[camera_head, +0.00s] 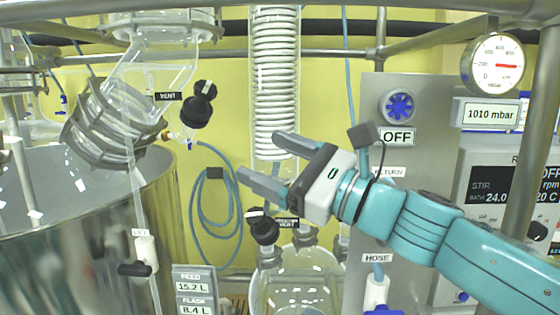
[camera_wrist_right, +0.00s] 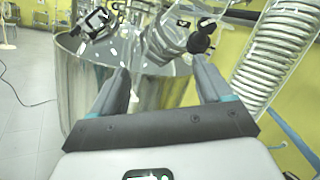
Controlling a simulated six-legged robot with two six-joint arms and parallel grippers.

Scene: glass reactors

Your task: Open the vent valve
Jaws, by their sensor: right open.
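The vent valve has a black round knob (camera_head: 198,105) with a white mark on its top. It is beside a black VENT label (camera_head: 168,96) on the glassware at upper left. In the right wrist view the black knob (camera_wrist_right: 201,42) is beyond the tip of the right-hand finger. My right gripper (camera_head: 260,157) is open and empty, right of and below the knob and apart from it. Its fingers point left, and they also show in the wrist view (camera_wrist_right: 160,72). My left gripper is not in view.
A second black knob (camera_head: 263,228) with its own small label sits lower, above a glass flask (camera_head: 297,287). A coiled glass condenser (camera_head: 276,80) stands behind my gripper. A large steel vessel (camera_head: 90,240) fills the lower left. A grey panel (camera_head: 415,150) carries a blue handwheel (camera_head: 398,105).

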